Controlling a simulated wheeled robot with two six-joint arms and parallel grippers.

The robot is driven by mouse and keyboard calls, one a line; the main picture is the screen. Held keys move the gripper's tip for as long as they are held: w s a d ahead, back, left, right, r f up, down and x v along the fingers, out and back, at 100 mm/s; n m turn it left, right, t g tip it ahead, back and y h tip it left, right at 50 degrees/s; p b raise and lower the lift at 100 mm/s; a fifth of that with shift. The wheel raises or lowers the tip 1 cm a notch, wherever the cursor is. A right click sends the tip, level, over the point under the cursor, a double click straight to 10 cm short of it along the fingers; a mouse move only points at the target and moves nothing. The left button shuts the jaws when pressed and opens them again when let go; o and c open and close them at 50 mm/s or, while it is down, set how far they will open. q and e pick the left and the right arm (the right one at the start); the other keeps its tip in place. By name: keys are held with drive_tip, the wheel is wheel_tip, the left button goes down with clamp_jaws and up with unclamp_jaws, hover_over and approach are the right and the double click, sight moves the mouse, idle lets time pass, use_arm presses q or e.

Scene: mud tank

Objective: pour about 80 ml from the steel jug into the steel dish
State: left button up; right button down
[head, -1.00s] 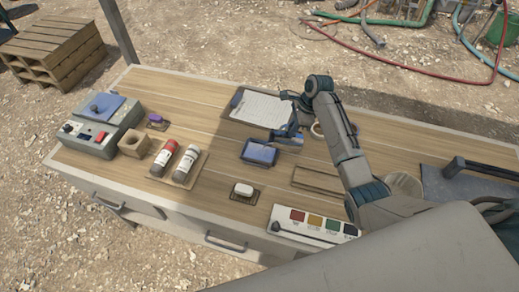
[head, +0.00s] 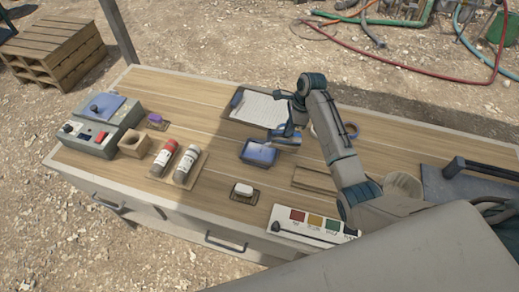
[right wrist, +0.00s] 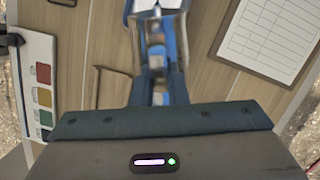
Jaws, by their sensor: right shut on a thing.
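The steel dish (head: 258,155) is a small rectangular tray with a blue sheen, lying near the middle of the bench in the head view. My right gripper (head: 295,127) is just right of and behind the dish. It is shut on the steel jug (head: 287,138), held close beside the dish's right end. The jug looks tilted toward the dish, but its small size leaves the angle and any stream unclear. In the right wrist view my right gripper (right wrist: 157,65) reaches up the picture to a shiny metal thing at the top edge. My left gripper is out of view.
A clipboard (head: 264,108) lies behind the dish. Two bottles (head: 186,164), a wooden block (head: 134,144) and a control box (head: 97,130) stand at left. A white block (head: 243,189) and a colour-button panel (head: 308,222) are in front. Bare bench lies left of the dish.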

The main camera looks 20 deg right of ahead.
sight(294, 133)
drive_tip(key=shift+w+a+r, duration=0.1)
drive_tip(key=shift+a+r, duration=0.05)
drive_tip(key=shift+a, duration=0.1)
drive_tip(key=shift+s+d+f+y, duration=0.15)
drive_tip(key=shift+d+f, duration=0.05)
drive_tip(key=shift+d, duration=0.35)
drive_tip(key=shift+s+d+f+y, duration=0.15)
drive_tip(key=shift+d+f, duration=0.05)
drive_tip(key=shift+d, duration=0.3)
drive_tip(key=shift+s+d+t+y, duration=0.1)
drive_tip(key=shift+d+t+y, duration=0.4)
drive_tip(key=shift+y, duration=0.4)
drive_tip(key=shift+d+y, duration=0.25)
drive_tip(key=shift+y, duration=0.05)
drive_tip(key=shift+s+d+f+y, duration=0.1)
drive_tip(key=shift+d+f+y, duration=0.05)
drive_tip(key=shift+y, duration=0.45)
drive_tip(key=shift+s+d+f+y, duration=0.1)
drive_tip(key=shift+d+y, duration=0.3)
drive_tip(key=shift+y, duration=0.2)
drive_tip(key=shift+a, duration=0.15)
drive_tip(key=shift+t, duration=0.3)
